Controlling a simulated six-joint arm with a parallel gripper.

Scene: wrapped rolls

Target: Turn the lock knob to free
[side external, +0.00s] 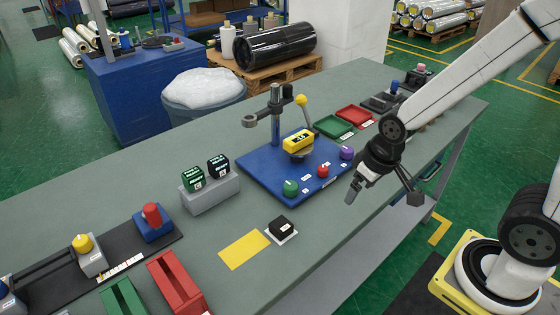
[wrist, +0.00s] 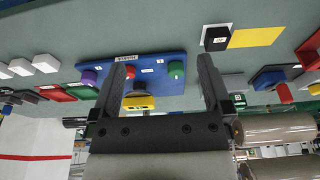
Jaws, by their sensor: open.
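A blue base plate (side external: 262,178) carries a green knob (side external: 290,187), a red knob (side external: 323,171) and a purple knob (side external: 347,153) along its near edge. They also show in the wrist view as green (wrist: 176,68), red (wrist: 130,72) and purple (wrist: 89,77). Their labels are too small to read, so I cannot tell which is the lock knob. A yellow block (side external: 298,140) sits on the plate beside a post and a lever with a yellow ball (side external: 301,101). My gripper (side external: 382,193) is open and empty, right of the plate and apart from the knobs.
Green (side external: 334,127) and red (side external: 354,116) trays lie behind the plate. A black block (side external: 281,226) and a yellow patch (side external: 244,250) lie in front. A grey stand (side external: 212,193) holds two dark blocks. More fixtures fill the left end. The right front table strip is clear.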

